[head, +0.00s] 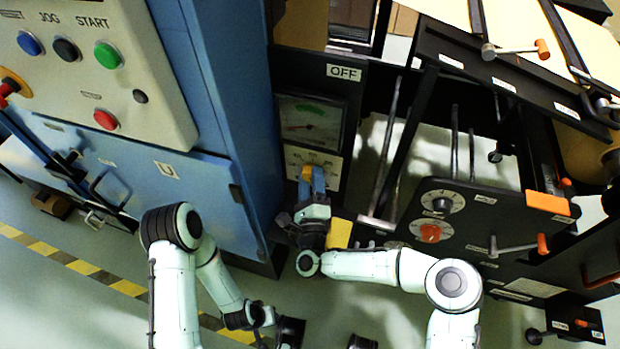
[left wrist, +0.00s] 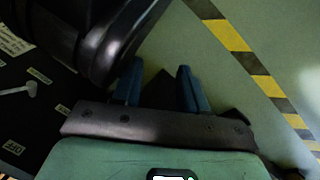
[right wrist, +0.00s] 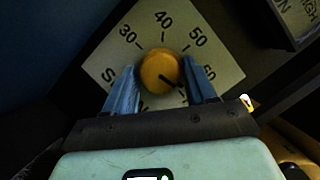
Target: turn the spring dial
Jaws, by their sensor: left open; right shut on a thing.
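The spring dial is a yellow round knob (right wrist: 160,70) on a pale scale plate (right wrist: 204,28) in the right wrist view. The plate reads 30, 40 and 50, with further marks partly hidden by the fingers. A dark pointer line on the knob points to the lower right. My right gripper (right wrist: 163,88) is shut on the knob, one blue finger on each side. In the head view the plate (head: 327,162) sits below a gauge, with my right gripper (head: 312,180) at it. My left gripper (left wrist: 158,90) is open and empty above the floor.
In the head view a gauge (head: 310,122) and an OFF label (head: 343,72) are above the dial. A blue cabinet (head: 190,195) stands left. A black machine with a red-orange knob (head: 430,232) and levers stands right. Green floor shows below.

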